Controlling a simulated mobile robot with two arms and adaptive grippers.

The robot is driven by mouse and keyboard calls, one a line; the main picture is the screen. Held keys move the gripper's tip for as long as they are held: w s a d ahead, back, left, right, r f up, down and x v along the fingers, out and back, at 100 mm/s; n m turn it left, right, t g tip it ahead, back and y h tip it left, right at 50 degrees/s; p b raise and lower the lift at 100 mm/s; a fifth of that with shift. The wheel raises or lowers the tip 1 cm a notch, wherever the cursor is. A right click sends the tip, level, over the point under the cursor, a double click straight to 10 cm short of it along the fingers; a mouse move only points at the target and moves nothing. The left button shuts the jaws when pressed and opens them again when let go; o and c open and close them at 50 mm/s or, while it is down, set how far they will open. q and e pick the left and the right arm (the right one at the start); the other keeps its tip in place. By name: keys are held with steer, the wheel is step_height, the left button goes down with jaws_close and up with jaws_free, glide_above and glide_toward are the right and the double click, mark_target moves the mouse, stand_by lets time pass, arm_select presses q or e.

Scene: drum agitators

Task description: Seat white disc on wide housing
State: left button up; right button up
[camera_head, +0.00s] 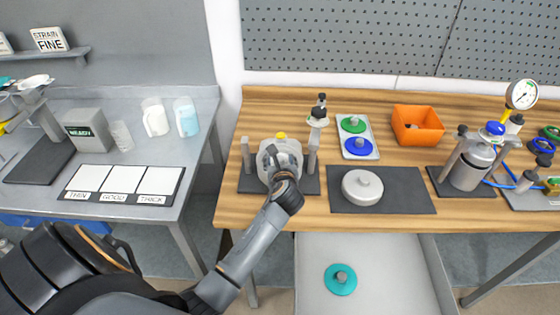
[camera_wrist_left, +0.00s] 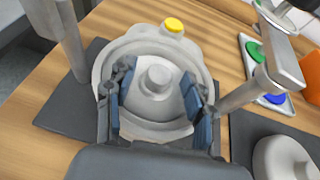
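The wide housing (camera_head: 292,148) is a round pale grey body with a yellow button (camera_head: 282,135), standing on a dark base between two posts. In the left wrist view the housing's rim (camera_wrist_left: 200,60) surrounds the white disc (camera_wrist_left: 150,107), which has a raised centre knob (camera_wrist_left: 157,79). The disc lies in the housing's opening; I cannot tell whether it is fully level. My left gripper (camera_head: 275,158) is over the housing. In the left wrist view its fingers (camera_wrist_left: 158,82) are spread on either side of the knob, with visible gaps. The right gripper is not in view.
A grey lid (camera_head: 362,187) rests on a dark mat (camera_head: 410,190) at right. Behind stand a tray with green and blue discs (camera_head: 358,146) and an orange bin (camera_head: 417,125). A teal disc (camera_head: 341,279) lies in the lower tray (camera_head: 395,260). Posts (camera_head: 313,158) flank the housing closely.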

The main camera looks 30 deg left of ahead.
arm_select(q)
steer(key=v, duration=1.2)
stand_by(0.3)
